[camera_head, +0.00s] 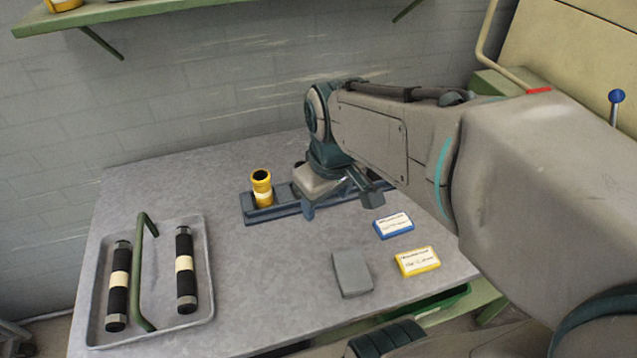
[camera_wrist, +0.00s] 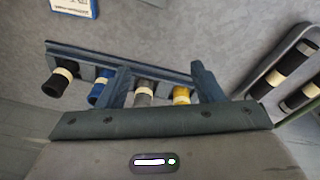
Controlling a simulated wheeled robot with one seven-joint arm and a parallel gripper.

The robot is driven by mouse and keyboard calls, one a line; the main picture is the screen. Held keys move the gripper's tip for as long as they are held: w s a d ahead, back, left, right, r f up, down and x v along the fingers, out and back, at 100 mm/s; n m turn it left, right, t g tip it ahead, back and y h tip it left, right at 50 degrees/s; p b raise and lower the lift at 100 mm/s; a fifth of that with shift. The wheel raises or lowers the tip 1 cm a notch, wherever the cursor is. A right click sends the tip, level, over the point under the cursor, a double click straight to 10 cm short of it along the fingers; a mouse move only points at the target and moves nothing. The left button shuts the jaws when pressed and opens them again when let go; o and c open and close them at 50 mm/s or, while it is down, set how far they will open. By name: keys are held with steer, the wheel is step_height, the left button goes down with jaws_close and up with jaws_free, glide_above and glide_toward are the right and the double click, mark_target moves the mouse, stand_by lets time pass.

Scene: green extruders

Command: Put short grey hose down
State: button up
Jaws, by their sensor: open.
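The short grey hose (camera_wrist: 145,92) has a pale band and stands in the blue-grey rack (camera_wrist: 185,76), between a blue hose (camera_wrist: 101,90) and a yellow hose (camera_wrist: 181,95). A black hose (camera_wrist: 62,80) is at the rack's other end. My gripper (camera_wrist: 163,84) is open, its fingers spread to either side of the grey and yellow hoses in the wrist view. I cannot tell whether a finger touches any hose. In the head view my gripper (camera_head: 338,200) is over the rack (camera_head: 272,211) and hides the grey hose; the yellow hose (camera_head: 261,188) shows at its left.
A metal tray (camera_head: 205,262) with a green handle (camera_head: 146,250) holds two black hoses with cream bands at the left. A blue card (camera_head: 393,225), a yellow card (camera_head: 417,261) and a grey block (camera_head: 351,273) lie in front of the rack. The table's middle is clear.

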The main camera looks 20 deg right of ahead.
steer(key=s+m, duration=0.1)
steer(key=s+f+m, duration=0.1)
steer(key=m, duration=0.1)
steer(key=s+m, duration=0.1)
steer(key=shift+s+d+f+t, duration=0.1)
steer(key=shift+s+f+t, duration=0.2)
steer(key=shift+s+f, duration=0.1)
steer(key=shift+r+p, duration=0.35)
steer(key=shift+r, duration=0.1)
steer(key=shift+o, duration=0.5)
